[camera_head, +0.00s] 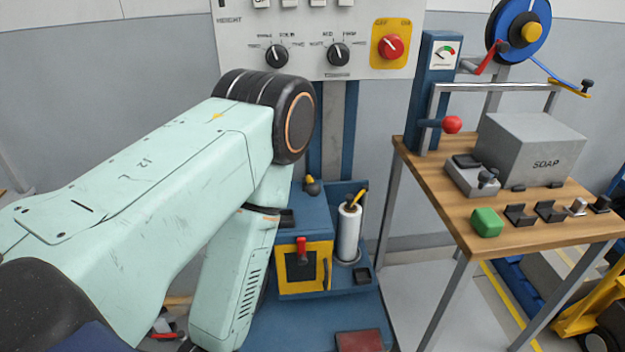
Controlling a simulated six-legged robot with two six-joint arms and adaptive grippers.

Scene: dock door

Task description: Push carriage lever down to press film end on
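The blue film carriage (312,212) stands low at the centre on a blue mast. Its front has a yellow-framed panel (288,288) with a small red lever (301,247) at the top and a dark handle beside it. A white film roll (349,232) stands upright on the carriage's right side. The film's loose end cannot be made out. My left arm comes in from the left, bends above the carriage and runs down in front of its left side, hiding part of it. Neither gripper can be seen.
A control panel (308,62) with knobs and a red-on-yellow switch (391,46) hangs above. At right, a wooden table (540,236) holds a grey SOAP box (532,150), a green block (487,222) and small fittings. A dark red pedal-like plate (359,341) lies below the carriage.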

